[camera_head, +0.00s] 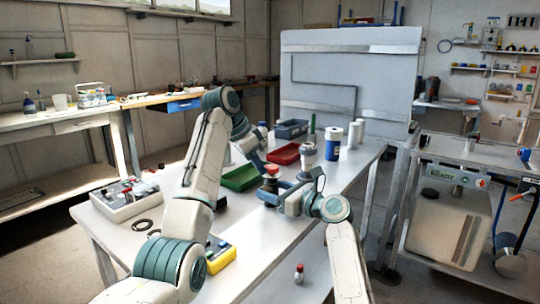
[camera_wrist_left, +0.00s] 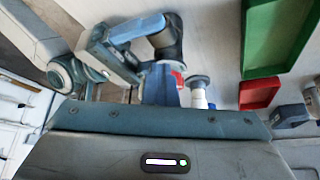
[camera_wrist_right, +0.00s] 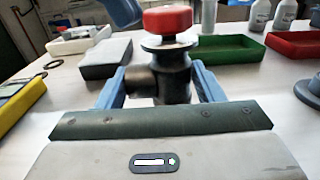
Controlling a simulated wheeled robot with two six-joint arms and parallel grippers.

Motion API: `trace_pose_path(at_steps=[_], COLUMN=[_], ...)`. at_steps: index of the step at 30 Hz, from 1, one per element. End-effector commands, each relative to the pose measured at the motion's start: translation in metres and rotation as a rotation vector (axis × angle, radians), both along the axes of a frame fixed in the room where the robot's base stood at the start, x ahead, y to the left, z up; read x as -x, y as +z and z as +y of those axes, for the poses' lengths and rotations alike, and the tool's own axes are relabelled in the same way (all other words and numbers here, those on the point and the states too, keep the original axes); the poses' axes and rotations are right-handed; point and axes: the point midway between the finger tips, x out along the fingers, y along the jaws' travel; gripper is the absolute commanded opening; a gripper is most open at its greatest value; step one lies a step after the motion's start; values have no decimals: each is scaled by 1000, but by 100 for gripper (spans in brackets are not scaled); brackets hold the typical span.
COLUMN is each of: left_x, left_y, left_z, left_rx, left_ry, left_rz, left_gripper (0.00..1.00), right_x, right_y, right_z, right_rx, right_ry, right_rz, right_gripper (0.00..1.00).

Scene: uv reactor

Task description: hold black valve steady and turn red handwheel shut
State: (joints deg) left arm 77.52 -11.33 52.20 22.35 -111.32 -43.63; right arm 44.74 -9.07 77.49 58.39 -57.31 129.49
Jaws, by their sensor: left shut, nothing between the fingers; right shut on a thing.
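The black valve (camera_wrist_right: 173,78) stands upright on the table, with the red handwheel (camera_wrist_right: 168,19) on its top. The handwheel also shows in the head view (camera_head: 271,169). My right gripper (camera_head: 276,191) is shut around the valve body, with one blue finger on each side in the right wrist view. My left gripper (camera_wrist_left: 162,88) is shut with nothing between its fingers. It is close above the handwheel, whose red edge (camera_wrist_left: 178,77) shows beside the fingers in the left wrist view. I cannot tell whether they touch. The left fingers hide most of the handwheel there.
A green tray (camera_head: 241,178) and a red tray (camera_head: 283,153) lie behind the valve. A grey fitting (camera_head: 308,150) and a blue-labelled bottle (camera_head: 332,143) stand at the back right. A yellow device (camera_head: 220,256) and a white bin (camera_head: 126,200) are on the left.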

Motion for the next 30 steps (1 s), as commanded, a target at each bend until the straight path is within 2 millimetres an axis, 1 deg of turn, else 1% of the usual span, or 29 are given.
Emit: trace_pose_path(at_steps=[15, 30], left_x=[-11, -23], left_y=[0, 0], left_z=[7, 9], left_rx=[1, 2], left_ry=[0, 0], left_rz=[-2, -2], left_gripper=[0, 0], right_x=[1, 1], right_y=[0, 0], right_z=[1, 2], right_rx=[0, 0], right_ry=[4, 5], right_rz=[0, 0], right_gripper=[31, 31])
